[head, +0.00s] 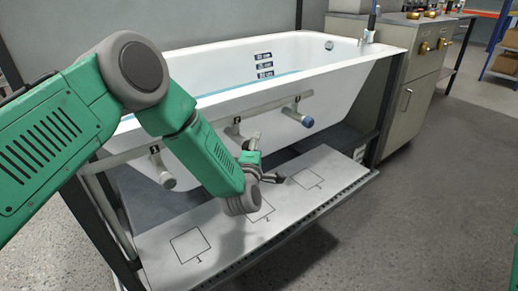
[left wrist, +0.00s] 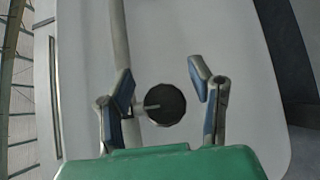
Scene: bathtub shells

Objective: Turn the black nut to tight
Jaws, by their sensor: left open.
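The black nut (left wrist: 166,104) is a dark round disc in the left wrist view, in front of the white tub wall. It lies between the two fingers of my left gripper (left wrist: 163,88), with a gap on each side, nearer the left finger. The gripper is open and holds nothing. In the head view my left gripper (head: 264,160) is low in front of the tub's side, below the pipe. I cannot make out the black nut there; the arm and gripper may hide it. My right gripper is not in view.
A white bathtub (head: 350,85) stands in a dark frame. A grey pipe (head: 270,112) runs along its side, with a blue-ended fitting (head: 307,121) at right and a grey-ended one (head: 166,180) at left. A pale shelf (head: 225,225) with marked squares lies below. A cabinet (head: 415,100) stands right.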

